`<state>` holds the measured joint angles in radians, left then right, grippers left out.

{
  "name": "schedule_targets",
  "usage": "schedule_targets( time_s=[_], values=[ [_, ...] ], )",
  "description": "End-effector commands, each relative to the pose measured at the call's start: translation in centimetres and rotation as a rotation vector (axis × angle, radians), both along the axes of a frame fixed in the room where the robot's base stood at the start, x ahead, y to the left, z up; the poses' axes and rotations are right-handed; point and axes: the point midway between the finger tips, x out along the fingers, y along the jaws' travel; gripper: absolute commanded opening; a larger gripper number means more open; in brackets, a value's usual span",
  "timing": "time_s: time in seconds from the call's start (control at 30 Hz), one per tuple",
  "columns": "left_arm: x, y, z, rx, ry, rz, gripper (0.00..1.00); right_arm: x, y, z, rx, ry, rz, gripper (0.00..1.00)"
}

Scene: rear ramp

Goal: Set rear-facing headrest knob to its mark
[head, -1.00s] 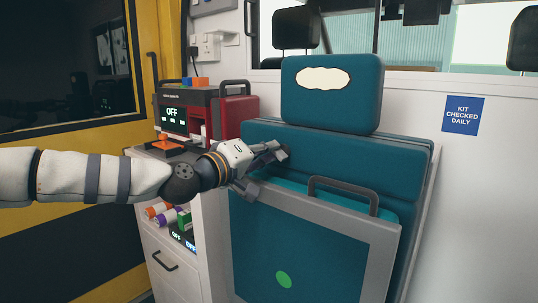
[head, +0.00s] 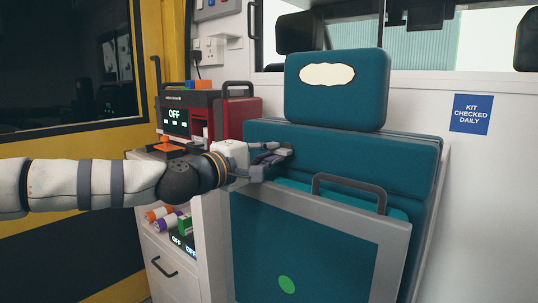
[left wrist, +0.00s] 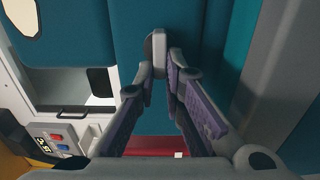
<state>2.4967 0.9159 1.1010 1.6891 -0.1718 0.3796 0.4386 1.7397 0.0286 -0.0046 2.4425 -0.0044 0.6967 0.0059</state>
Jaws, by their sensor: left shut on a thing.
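A teal headrest (head: 338,112) with a pale, wavy-edged patch stands above the teal seat back (head: 345,152). In the left wrist view, a small grey rounded knob (left wrist: 158,48) stands against the teal cushion. My left gripper (head: 280,156) reaches in from the left at the seat back's left side, below the headrest. Its two fingertips (left wrist: 160,72) are shut on the knob, one on each side. In the head view the gripper hides the knob. I cannot make out the knob's mark. My right gripper is not in view.
A folded seat panel with a grey frame (head: 370,238) and dark handle (head: 349,184) is just below my gripper. A red and black device (head: 238,112) stands on a cabinet behind my arm. Coloured rolls (head: 160,213) lie in the cabinet's opening. A blue sign (head: 471,114) hangs on the right wall.

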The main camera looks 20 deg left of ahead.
Motion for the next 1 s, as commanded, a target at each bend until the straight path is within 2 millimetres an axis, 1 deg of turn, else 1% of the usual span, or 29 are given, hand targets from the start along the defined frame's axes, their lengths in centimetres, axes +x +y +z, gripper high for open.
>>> schedule_targets(
  time_s=[0.47, 0.5, 0.57, 0.87, 0.97, 1.0],
  values=[
    [0.0, -0.1, 0.0, -0.012, 0.005, -0.002, 0.00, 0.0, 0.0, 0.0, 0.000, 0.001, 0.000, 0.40],
    [0.0, -0.1, 0.0, -0.012, 0.005, -0.002, 0.17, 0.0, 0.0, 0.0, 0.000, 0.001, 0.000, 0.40],
    [0.0, -0.1, 0.0, -0.012, 0.005, -0.002, 0.30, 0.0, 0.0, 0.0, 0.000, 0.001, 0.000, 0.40],
    [-0.1, 0.0, 0.0, -0.010, 0.004, -0.001, 0.30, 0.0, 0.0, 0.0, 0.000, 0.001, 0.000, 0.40],
    [-1.2, 0.6, 0.1, -0.010, 0.002, 0.001, 0.30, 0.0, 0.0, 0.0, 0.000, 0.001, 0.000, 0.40],
    [-2.1, 0.9, 0.1, -0.011, 0.003, 0.001, 0.30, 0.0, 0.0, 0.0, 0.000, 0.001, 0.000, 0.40]
  ],
)
